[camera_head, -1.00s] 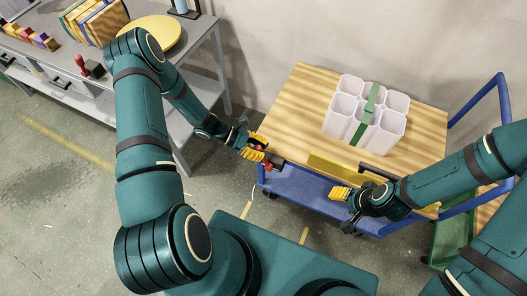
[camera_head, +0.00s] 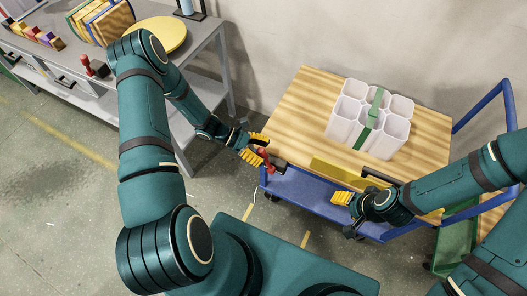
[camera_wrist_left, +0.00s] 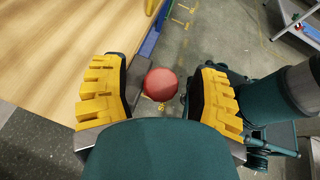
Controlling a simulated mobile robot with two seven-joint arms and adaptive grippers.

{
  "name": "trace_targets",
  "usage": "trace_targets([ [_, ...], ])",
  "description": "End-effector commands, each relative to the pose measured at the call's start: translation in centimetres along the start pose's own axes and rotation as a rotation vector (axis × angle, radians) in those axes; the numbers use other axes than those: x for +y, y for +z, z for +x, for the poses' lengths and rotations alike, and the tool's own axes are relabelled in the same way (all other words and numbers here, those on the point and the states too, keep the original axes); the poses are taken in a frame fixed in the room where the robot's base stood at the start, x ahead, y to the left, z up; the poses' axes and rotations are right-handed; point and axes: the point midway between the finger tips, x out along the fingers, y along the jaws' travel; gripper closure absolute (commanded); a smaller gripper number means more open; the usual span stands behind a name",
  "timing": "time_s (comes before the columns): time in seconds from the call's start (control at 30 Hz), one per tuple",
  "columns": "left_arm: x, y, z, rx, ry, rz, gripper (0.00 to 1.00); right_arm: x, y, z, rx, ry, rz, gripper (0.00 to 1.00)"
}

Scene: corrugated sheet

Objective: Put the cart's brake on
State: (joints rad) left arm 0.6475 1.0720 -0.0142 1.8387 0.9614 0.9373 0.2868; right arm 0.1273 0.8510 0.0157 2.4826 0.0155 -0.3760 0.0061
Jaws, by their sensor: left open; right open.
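The cart has a wooden top (camera_head: 300,103) and a blue lower deck (camera_head: 300,190). A red brake lever (camera_head: 265,157) with a round knob stands at the cart's left front corner. My left gripper (camera_head: 255,148) is open, with its yellow fingers on either side of the knob. In the left wrist view the red knob (camera_wrist_left: 161,84) lies between the two spread fingers, with a gap visible towards the right finger. The lever's lower part is hidden in that view. My right gripper (camera_head: 343,199) is open in front of the cart's front edge, left of its wrist.
A white multi-cell container (camera_head: 345,120) with a green handle stands on the cart top. A yellow panel (camera_head: 335,170) is on the cart's front edge. A grey workbench (camera_head: 205,45) with a yellow disc stands at the left. A green bin (camera_head: 452,245) is at right.

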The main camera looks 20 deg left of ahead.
Motion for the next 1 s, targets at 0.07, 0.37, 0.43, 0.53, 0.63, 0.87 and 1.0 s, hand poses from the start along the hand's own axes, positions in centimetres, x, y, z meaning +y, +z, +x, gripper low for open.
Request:
trace_targets([
  [0.07,0.1,0.0,-1.2,0.003,0.003,0.001,0.39,0.0,0.0,0.0,0.0,0.0,0.0,0.43],
  [0.37,0.0,-0.1,-7.3,0.003,0.004,0.001,0.39,0.0,0.0,0.0,0.0,0.0,0.0,0.43],
  [0.43,0.1,-0.1,-8.5,0.003,0.004,0.001,0.39,0.0,0.0,0.0,0.0,0.0,0.0,0.43],
  [0.53,0.0,-0.1,-9.9,0.002,0.002,0.001,0.39,0.0,0.0,0.0,0.0,0.0,0.0,0.43],
  [0.63,0.0,-0.1,-10.8,0.002,0.002,0.0,0.39,0.0,0.0,0.0,0.0,0.0,0.0,0.43],
  [0.87,0.0,0.0,-11.4,0.001,0.001,0.0,0.39,0.0,0.0,0.0,0.0,0.0,0.0,0.43],
  [1.0,0.0,0.0,-11.4,0.001,0.001,0.0,0.39,0.0,0.0,0.0,0.0,0.0,0.0,0.43],
])
